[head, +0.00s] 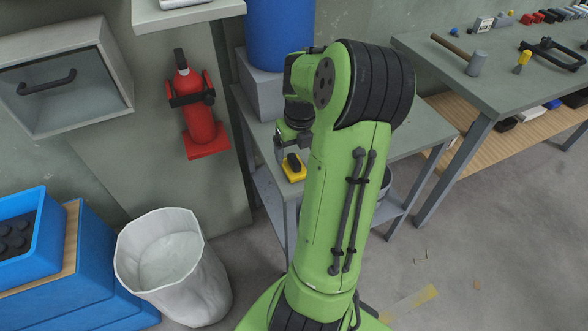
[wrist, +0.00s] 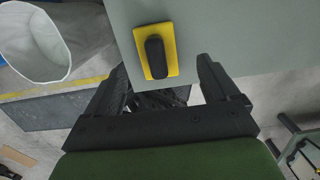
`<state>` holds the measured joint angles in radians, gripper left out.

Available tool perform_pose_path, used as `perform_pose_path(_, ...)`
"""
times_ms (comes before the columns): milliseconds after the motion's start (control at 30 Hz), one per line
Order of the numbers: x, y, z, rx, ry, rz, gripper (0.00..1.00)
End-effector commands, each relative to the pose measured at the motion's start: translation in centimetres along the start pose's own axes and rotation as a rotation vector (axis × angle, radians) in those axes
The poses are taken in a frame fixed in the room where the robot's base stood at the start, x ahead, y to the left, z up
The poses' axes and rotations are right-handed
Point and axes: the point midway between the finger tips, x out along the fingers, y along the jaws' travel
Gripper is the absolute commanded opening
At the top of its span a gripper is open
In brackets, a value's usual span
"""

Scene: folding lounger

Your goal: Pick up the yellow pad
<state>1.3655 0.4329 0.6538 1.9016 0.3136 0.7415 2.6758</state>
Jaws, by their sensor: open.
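The yellow pad (head: 299,176) is a small flat yellow block with a black grip on top. It lies near the edge of a grey table (head: 262,152). In the wrist view the pad (wrist: 172,36) is ahead of my gripper (wrist: 162,72), roughly in line with the gap between the fingers. My gripper is open and empty, with one black finger to each side of the gap. In the head view my green arm hides much of the gripper and part of the table. I cannot tell the gripper's height above the table.
A blue cylinder (head: 280,35) on a grey block stands at the back of the table. A white bin (head: 205,290) stands on the floor at left. A red fire extinguisher (head: 200,120) hangs on the wall. A workbench with tools (head: 500,85) is at right.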

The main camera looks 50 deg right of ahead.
Motion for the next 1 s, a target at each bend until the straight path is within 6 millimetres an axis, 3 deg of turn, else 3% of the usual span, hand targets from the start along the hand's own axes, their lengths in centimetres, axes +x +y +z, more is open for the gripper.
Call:
perform_pose_path(233, 4.6, 0.3, 0.1, -0.001, 0.003, 0.003, 0.88)
perform_pose_path(467, 4.8, 0.3, 0.2, -0.001, 0.000, 0.000, 0.88)
perform_pose_path(867, 4.7, 0.3, 0.2, -0.001, 0.001, 0.000, 0.28)
perform_pose_path(1000, 4.7, 0.3, 0.2, -0.001, 0.001, 0.000, 0.27)
